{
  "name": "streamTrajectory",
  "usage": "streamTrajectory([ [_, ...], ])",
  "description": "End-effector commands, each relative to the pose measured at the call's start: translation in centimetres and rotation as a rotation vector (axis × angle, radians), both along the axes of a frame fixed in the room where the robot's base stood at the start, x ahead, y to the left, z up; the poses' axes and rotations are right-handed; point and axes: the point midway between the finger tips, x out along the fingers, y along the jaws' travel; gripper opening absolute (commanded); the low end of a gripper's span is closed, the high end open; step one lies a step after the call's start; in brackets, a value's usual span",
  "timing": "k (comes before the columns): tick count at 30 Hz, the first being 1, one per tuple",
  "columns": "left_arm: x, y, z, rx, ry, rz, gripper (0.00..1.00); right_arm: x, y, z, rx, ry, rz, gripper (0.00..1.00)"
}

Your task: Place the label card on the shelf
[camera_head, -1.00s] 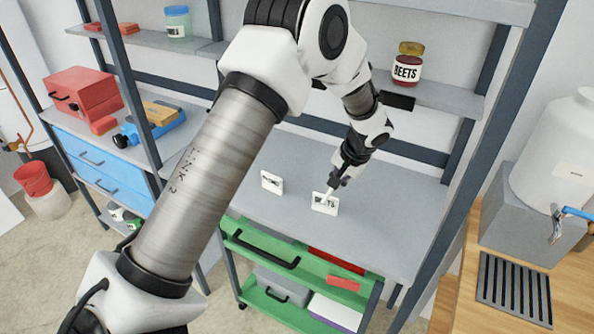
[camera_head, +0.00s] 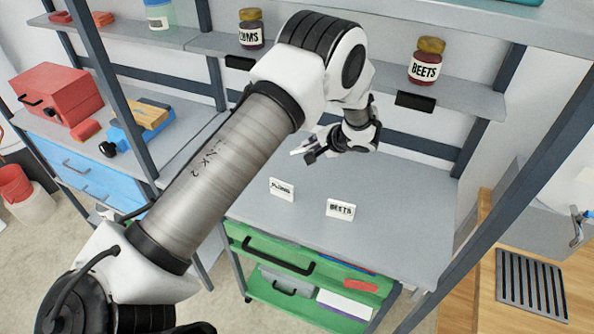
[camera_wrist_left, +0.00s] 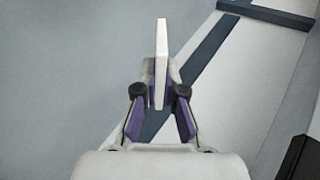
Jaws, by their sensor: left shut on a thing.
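My left gripper (camera_head: 309,152) is shut on a thin white card (camera_wrist_left: 161,62), seen almost edge-on in the left wrist view. In the head view the held white piece (camera_head: 301,149) shows small at the fingertips, above the grey worktop; its print cannot be read. Two white label cards stand on the worktop: one reading PLUMS (camera_head: 281,190) and one reading BEETS (camera_head: 340,210). The shelf (camera_head: 464,98) above has a dark holder (camera_head: 415,101) on its edge under the BEETS jar (camera_head: 426,62) and another (camera_head: 240,62) under a jar ending in UMS (camera_head: 251,29). My right gripper is not in view.
Shelf uprights stand at both sides of the worktop (camera_head: 400,240). A green drawer unit (camera_head: 340,284) is below. A red toolbox (camera_head: 60,92) sits at left; a wooden counter with a drain grate (camera_head: 530,285) is at right. My left arm hides part of the shelf.

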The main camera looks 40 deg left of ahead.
Motion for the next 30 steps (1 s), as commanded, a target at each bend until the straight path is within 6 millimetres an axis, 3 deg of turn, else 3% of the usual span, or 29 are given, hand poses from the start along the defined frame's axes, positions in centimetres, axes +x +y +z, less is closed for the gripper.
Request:
streamTrajectory([
  [8,0.0,0.0,-2.4,0.005,0.001,-0.001,0.00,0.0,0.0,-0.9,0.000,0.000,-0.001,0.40],
  [17,-0.1,0.0,-7.8,0.005,0.002,0.000,0.00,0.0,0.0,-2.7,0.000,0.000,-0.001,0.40],
  [19,0.0,0.0,-9.2,0.005,0.000,0.001,0.00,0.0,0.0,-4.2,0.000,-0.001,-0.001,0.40],
  [30,0.0,0.0,-10.0,0.005,0.000,0.001,0.00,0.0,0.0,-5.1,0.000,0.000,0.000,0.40],
])
